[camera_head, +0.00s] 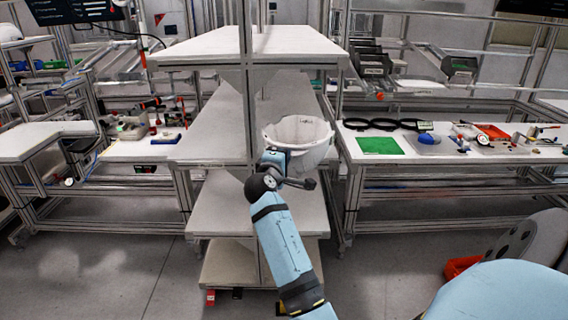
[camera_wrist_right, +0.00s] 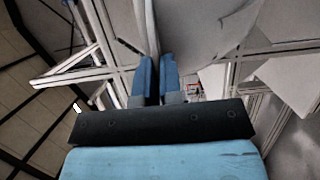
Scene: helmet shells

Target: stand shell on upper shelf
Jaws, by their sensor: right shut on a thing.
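A white, bowl-like helmet shell (camera_head: 312,158) is held in the air, its open side facing up. My right gripper (camera_head: 275,160) is shut on the shell's near left edge. In the right wrist view the two blue fingers (camera_wrist_right: 157,72) pinch the thin wall of the pale shell (camera_wrist_right: 195,25). The shell appears in front of the right part of the rack, overlapping its middle shelf (camera_head: 215,132) and below the level of the top shelf (camera_head: 200,47). Both shelves look empty where they show. Whether the shell touches the rack cannot be told. My left gripper is out of view.
The rack has an upright post (camera_head: 246,110) at its front middle and a lower shelf (camera_head: 225,205). A table (camera_head: 350,150) with a green mat (camera_head: 381,146), black rings and tools stands on the right. Another workbench (camera_head: 135,150) with small parts is on the left.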

